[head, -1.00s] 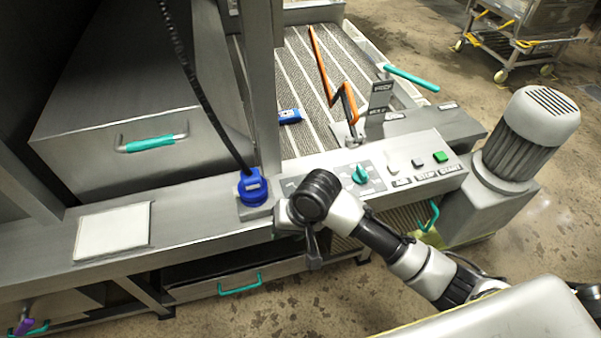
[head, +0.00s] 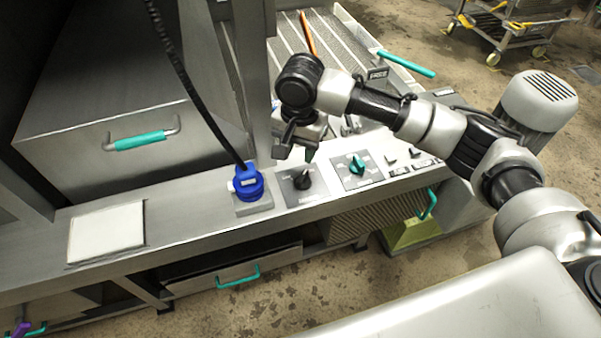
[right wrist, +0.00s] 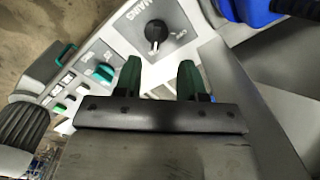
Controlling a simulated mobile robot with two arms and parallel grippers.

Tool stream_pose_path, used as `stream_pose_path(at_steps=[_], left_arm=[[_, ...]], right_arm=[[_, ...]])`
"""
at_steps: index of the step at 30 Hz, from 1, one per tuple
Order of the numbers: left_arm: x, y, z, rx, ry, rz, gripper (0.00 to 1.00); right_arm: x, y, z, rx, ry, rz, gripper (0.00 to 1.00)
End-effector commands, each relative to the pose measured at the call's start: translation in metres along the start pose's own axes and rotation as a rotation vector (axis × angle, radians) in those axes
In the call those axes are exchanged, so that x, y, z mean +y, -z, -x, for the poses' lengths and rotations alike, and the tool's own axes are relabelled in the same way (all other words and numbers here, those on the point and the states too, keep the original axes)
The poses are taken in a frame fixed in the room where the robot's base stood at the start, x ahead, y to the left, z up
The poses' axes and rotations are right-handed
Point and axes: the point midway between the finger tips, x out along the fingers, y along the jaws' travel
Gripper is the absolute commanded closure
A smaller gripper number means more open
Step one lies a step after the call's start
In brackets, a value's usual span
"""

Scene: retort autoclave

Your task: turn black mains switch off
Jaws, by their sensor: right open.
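The black mains switch (head: 302,181) is a round knob on a grey square plate on the console, between the blue plug and the teal knob. My right gripper (head: 298,152) is above and behind the switch, pointing down. In the right wrist view its two green-tipped fingers (right wrist: 160,78) are apart and empty, with the knob beyond them, not touched. My left gripper is not in view.
A blue plug (head: 248,183) with a black cable stands left of the switch. A teal rotary knob (head: 356,163) and small push buttons (head: 391,154) are on its right. A white sheet (head: 106,232) lies farther left. A drum-shaped motor (head: 538,105) stands at the right end.

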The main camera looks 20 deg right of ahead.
Motion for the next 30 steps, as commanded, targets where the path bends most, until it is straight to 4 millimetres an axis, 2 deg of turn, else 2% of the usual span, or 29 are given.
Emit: stream_pose_path(at_steps=[2,5,21,25,30], left_arm=[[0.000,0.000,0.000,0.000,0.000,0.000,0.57],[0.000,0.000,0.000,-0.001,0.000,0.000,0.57],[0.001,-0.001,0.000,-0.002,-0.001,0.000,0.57],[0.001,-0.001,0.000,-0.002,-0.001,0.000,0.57],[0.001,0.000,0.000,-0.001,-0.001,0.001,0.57]], right_arm=[[0.002,0.006,0.005,0.007,-0.014,-0.037,0.60],[0.003,0.007,0.002,0.005,-0.020,-0.051,0.60],[0.004,0.007,-0.087,0.006,-0.018,-0.048,0.60],[0.004,0.007,-0.098,0.006,-0.017,-0.047,0.60],[0.004,0.007,-0.101,0.006,-0.017,-0.046,0.60]])
